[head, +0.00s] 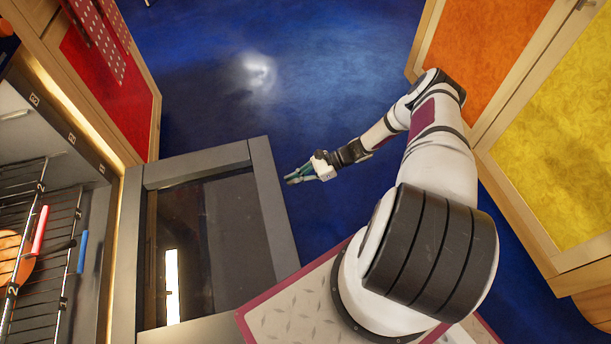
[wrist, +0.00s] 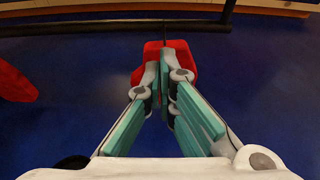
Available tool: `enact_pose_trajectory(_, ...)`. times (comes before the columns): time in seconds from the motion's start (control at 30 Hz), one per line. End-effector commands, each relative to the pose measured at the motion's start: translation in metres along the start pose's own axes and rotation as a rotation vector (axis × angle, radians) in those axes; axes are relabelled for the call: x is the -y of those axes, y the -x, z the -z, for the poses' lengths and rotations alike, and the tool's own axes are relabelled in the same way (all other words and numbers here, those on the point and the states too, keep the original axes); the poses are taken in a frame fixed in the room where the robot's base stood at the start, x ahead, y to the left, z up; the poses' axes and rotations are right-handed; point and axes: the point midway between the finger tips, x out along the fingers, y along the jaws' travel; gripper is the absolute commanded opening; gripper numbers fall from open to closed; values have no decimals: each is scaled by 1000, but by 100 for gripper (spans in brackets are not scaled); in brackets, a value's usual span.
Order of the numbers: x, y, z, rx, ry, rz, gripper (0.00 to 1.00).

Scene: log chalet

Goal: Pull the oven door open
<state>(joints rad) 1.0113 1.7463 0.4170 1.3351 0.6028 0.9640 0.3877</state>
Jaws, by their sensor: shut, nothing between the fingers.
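The oven door (head: 270,205), a grey frame around a dark glass panel, is swung down and stands wide open in the head view. The oven cavity (head: 97,215) shows to its left. My gripper (head: 290,181) is shut and empty, with teal fingers, just beyond the door's outer right edge in the head view.
Wire racks (head: 70,235) stand inside the oven. A red cabinet front (head: 110,85) is at upper left, and orange (head: 480,50) and yellow (head: 560,150) fronts are at right. Blue floor (head: 300,70) is clear between them. A red thing (wrist: 15,82) lies at left in the wrist view.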

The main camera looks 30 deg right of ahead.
Motion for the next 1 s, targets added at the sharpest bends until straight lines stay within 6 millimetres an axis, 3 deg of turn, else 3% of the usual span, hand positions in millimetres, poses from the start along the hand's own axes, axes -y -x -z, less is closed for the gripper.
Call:
enact_pose_trajectory(0.13,-1,-32,2,3,-1,-3,0)
enact_pose_trajectory(0.3,0,-21,-22,1,2,1,0)
enact_pose_trajectory(0.5,0,-16,-36,1,1,-1,0)
enact_pose_trajectory(1.0,0,-14,-42,-4,1,-1,0)
